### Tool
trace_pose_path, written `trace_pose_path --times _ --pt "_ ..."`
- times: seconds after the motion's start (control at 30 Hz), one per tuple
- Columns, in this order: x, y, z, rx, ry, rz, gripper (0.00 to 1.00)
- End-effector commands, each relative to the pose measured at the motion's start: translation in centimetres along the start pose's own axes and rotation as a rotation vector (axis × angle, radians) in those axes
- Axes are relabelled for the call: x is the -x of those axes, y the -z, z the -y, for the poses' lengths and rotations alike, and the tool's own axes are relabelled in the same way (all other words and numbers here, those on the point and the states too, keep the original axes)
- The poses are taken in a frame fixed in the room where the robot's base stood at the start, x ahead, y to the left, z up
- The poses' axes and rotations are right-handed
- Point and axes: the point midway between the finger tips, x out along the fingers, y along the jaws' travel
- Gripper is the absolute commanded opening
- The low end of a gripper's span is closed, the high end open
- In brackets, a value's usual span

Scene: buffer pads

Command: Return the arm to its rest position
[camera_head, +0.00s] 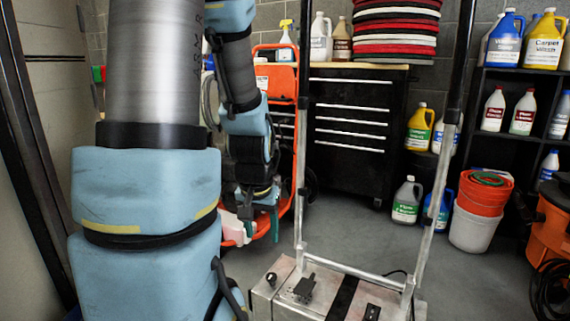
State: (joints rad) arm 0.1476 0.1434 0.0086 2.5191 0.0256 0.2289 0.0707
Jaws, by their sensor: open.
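My arm, pale blue with grey links, hangs down the left side of the head view. Its thick near links fill the left foreground, and its thinner far part bends down behind them. My gripper (256,203) is at the end of that far part, left of the picture's middle, pointing down. It is open, and I see nothing held in it. It shows small and dark in front of an orange cart (277,82). I cannot tell from this view how far apart they are.
A black drawer cabinet (350,125) stands behind, with a stack of red, black and white pads (396,30) on top. Jugs and an orange bucket (482,204) stand right of it. A shelf (500,85) holds bottles. Grey floor (352,228) is bare before the cabinet.

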Motion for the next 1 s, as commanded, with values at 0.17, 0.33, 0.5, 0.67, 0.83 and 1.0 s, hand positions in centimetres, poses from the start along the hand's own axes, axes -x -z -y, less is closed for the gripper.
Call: trace_pose_path --times 0.17,0.33,0.5,0.67,0.83,1.0 --pt "2.4 -3.9 0.4 0.121 -0.006 0.091 0.61" --pt "5.8 -3.8 0.4 0.138 -0.008 0.113 0.61" --pt "8.8 -3.0 0.5 0.136 -0.008 0.112 0.61" --pt "12.8 -2.0 0.6 0.135 -0.008 0.112 0.61" --pt "18.0 -0.6 0.8 0.135 -0.008 0.111 0.61" --pt "23.0 0.7 0.9 0.135 -0.008 0.111 0.61"
